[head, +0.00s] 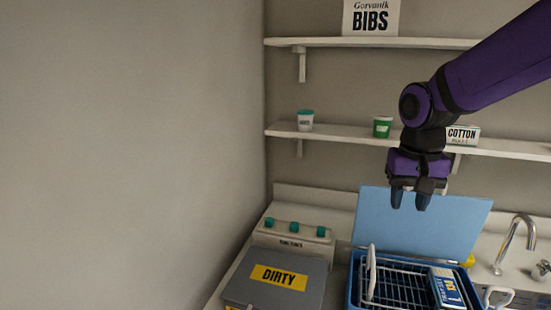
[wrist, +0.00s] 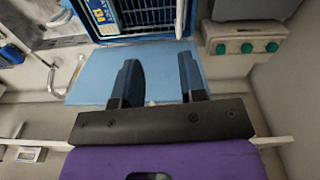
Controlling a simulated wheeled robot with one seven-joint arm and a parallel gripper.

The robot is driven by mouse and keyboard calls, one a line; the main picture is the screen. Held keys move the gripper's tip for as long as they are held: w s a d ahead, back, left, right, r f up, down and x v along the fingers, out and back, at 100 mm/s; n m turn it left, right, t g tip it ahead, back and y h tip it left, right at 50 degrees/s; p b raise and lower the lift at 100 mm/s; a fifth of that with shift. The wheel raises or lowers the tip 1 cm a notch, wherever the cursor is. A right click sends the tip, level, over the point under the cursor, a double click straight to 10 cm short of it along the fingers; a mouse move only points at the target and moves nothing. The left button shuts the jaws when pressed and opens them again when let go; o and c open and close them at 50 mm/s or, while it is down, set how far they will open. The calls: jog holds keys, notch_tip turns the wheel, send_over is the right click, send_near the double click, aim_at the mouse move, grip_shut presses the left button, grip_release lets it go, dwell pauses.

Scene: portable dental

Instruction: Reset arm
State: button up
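My gripper (head: 411,200) is at the end of the purple arm, in the right half of the head view. It points down in front of the lower shelf and the light blue panel (head: 420,222). In the wrist view my gripper (wrist: 157,82) shows two dark fingers apart with nothing between them. The blue panel (wrist: 84,82) lies behind the fingers in that view. The fingers touch nothing that I can see.
A blue tub with a wire rack (head: 400,282) stands below, beside a grey box labelled DIRTY (head: 277,283). A teal-knobbed unit (head: 292,237) sits behind the box. The lower shelf (head: 340,133) holds two cups and a COTTON box (head: 462,135). A faucet (head: 516,238) is at right.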

jog(key=s+d+r+n+t, duration=0.1)
jog(key=s+d+r+t, duration=0.1)
jog(key=s, duration=0.6)
jog(key=s+d+r+n+t, duration=0.1)
jog(key=s+r, duration=0.3)
jog(key=s, duration=0.4)
jog(key=shift+s+d+n+t, duration=0.3)
jog(key=shift+d+t, duration=0.4)
jog(key=shift+d, duration=0.1)
